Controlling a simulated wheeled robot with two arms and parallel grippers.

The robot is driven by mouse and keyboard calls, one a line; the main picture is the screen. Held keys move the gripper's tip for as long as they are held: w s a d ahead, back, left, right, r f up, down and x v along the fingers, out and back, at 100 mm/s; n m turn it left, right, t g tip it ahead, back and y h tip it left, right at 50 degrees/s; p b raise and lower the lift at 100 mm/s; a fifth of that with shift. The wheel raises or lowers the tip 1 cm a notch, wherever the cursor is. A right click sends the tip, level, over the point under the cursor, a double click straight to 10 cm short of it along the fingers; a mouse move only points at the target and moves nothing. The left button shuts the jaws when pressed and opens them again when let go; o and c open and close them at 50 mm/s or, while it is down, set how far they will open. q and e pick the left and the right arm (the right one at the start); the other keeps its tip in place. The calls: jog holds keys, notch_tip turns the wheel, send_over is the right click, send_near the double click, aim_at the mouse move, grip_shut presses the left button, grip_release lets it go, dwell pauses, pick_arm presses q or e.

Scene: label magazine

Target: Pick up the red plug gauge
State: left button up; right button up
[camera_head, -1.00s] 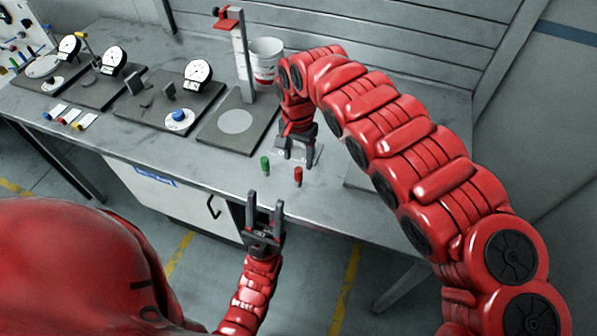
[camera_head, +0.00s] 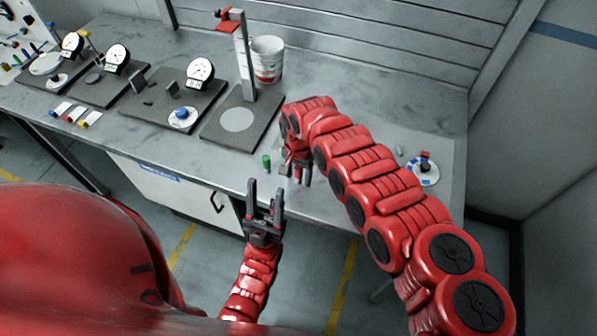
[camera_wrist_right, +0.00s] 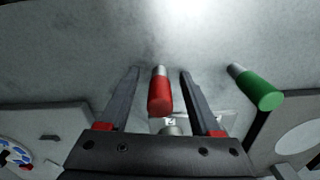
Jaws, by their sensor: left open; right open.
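The red plug gauge (camera_wrist_right: 160,92) shows in the right wrist view, a red handle with a grey metal end, between the two fingers of my open right gripper (camera_wrist_right: 158,85). I see a gap on both sides of it. In the head view the gauge is hidden behind my right gripper (camera_head: 304,178), which is low at the table's front edge. A green plug gauge (camera_head: 266,161) stands just left of it; it also shows outside the fingers at right in the right wrist view (camera_wrist_right: 257,88). My left gripper (camera_head: 265,198) is open and empty in front of the table.
A dark stand plate (camera_head: 215,127) with a tall post and a white bucket (camera_head: 267,60) are behind. Dial gauges on dark plates (camera_head: 165,105) fill the left. A round white disc (camera_head: 423,171) with coloured parts lies at right.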

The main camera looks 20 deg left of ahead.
grip_shut()
dwell(0.3)
jog(key=shift+w+r, duration=0.1)
